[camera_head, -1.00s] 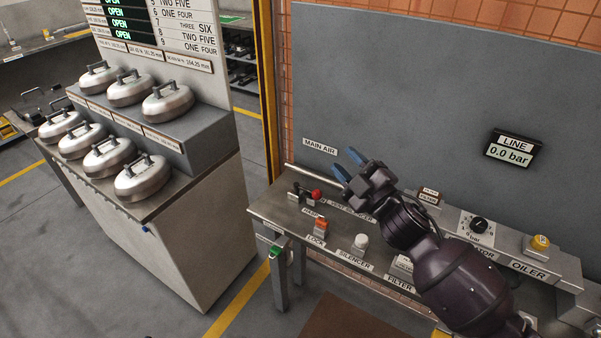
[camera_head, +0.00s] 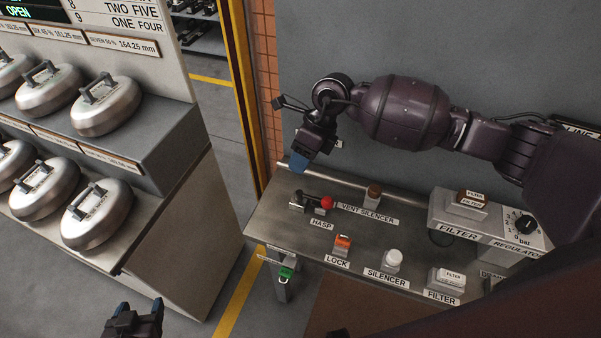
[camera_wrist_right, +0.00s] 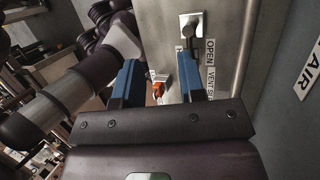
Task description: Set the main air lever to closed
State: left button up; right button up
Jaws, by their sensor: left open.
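The main air lever (camera_head: 312,200) is a dark arm with a red knob, on the metal bench near its left end. In the right wrist view the lever (camera_wrist_right: 191,38) is on a pale plate beside an OPEN label (camera_wrist_right: 210,52); its knob end is hidden by a finger. My right gripper (camera_head: 300,165) points down just above and behind the lever in the head view. Its two blue fingers (camera_wrist_right: 155,82) are apart, with nothing seen held; I cannot tell whether one touches the lever. My left gripper (camera_head: 138,312) is open and empty at the bottom, away from the bench.
Along the bench are a vent silencer (camera_head: 374,191), an orange lock (camera_head: 342,242), a white silencer knob (camera_head: 392,258), filters and a regulator dial (camera_head: 525,224). A rail (camera_head: 345,181) runs along the back.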

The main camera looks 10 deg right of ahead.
aim_at(316, 198)
jog(key=d+f+h, duration=0.2)
jog(key=d+h, duration=0.1)
jog(key=d, duration=0.2)
pick_arm(q)
jog(key=shift+w+a+r+p, duration=0.2)
jog(key=shift+r+p, duration=0.1)
jog(key=shift+p, duration=0.15)
pick_arm(e)
jog(key=shift+n+g, duration=0.3)
jog(key=x, duration=1)
jog(key=shift+s+a, duration=0.15)
jog(key=shift+s, duration=0.05)
grip_shut()
